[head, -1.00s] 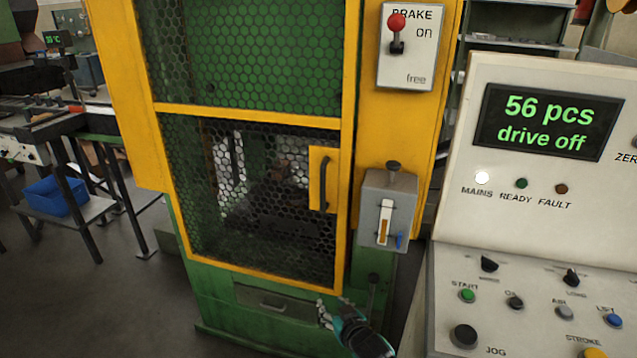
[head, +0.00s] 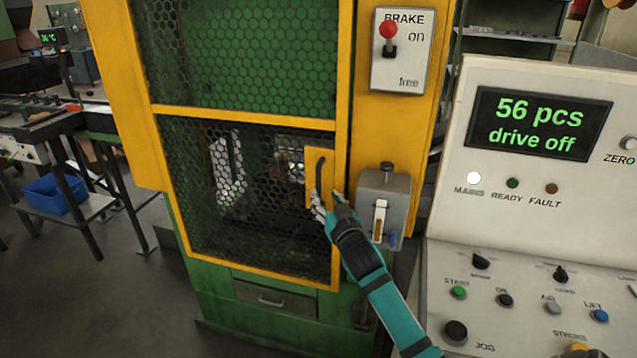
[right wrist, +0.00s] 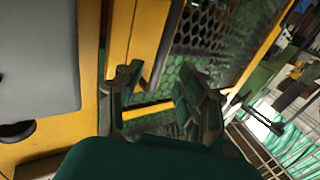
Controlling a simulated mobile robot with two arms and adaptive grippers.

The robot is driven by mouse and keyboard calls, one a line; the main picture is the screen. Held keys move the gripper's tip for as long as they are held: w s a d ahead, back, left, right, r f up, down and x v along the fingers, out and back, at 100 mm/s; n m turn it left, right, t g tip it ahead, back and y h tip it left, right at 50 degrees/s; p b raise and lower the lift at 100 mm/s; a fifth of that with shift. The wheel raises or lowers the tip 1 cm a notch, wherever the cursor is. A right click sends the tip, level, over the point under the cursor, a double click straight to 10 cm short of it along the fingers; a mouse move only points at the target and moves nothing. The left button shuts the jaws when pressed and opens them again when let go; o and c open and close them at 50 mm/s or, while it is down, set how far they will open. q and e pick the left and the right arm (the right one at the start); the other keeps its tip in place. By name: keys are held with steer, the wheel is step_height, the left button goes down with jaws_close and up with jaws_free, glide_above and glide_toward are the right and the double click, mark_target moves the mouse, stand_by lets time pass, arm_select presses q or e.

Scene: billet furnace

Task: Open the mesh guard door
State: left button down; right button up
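The mesh guard door (head: 245,272) is a yellow frame with black mesh on the front of the green press, and it looks closed. Its dark vertical handle (head: 320,174) sits on a yellow plate at the door's right side. My right gripper (head: 327,196) is open at the lower end of the handle, its fingers partly covering it. In the right wrist view the two fingers (right wrist: 163,98) stand apart, with a dark bar that looks like the handle (right wrist: 168,45) near them. I cannot tell whether they touch it. My left gripper is not in view.
A grey box with a small lever (head: 384,200) is close to the right of my right gripper. Above it is the brake switch panel (head: 402,70) with a red knob. The control console (head: 545,200) stands at the right. Open floor (head: 110,290) lies at the left.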

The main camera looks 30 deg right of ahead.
mark_target(319, 188)
steer(key=x, duration=0.6)
steer(key=shift+w+p, duration=0.25)
steer(key=shift+p, duration=0.15)
jaws_close()
steer(key=shift+f, duration=0.1)
